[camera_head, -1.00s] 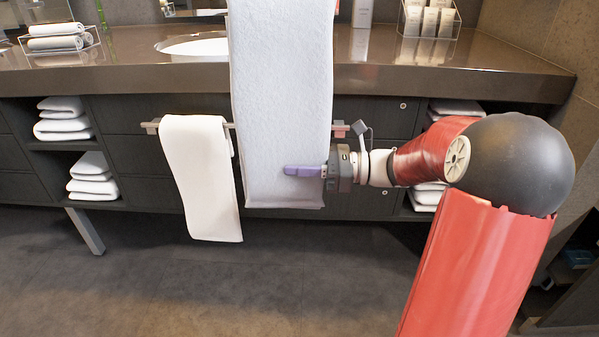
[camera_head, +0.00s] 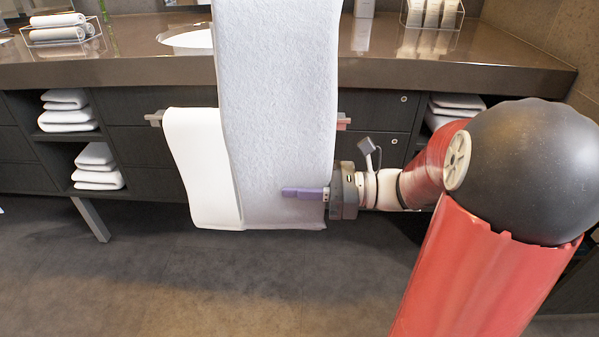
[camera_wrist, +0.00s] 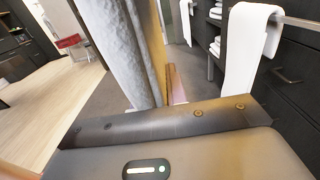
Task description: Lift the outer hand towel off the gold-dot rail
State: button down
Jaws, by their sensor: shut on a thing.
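A long pale grey towel (camera_head: 275,90) fills the middle of the head view, running from the top edge down to below the rail. It stands in front of the counter and hides part of the rail (camera_head: 154,118). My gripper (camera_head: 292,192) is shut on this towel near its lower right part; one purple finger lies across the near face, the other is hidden. The wrist view shows the grey towel (camera_wrist: 112,45) beside my gripper. A white towel (camera_head: 203,165) hangs over the rail to the left, partly covered by the grey one. No gold dot is clear.
The brown counter (camera_head: 430,62) with a sink (camera_head: 190,38) is behind the towel. Folded towels lie in shelves at left (camera_head: 68,110) and right (camera_head: 458,103). Clear holders stand on the counter. Floor (camera_head: 190,290) in front is free.

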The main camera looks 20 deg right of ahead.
jog(key=shift+s+a+p, duration=0.2)
jog(key=shift+s+a, duration=0.05)
jog(key=shift+s, duration=0.5)
jog(key=shift+s+a+p, duration=0.25)
jog(key=shift+s, duration=0.55)
jog(key=shift+s+a+p, duration=0.2)
jog(key=shift+s+a, duration=0.05)
jog(key=shift+s, duration=0.5)
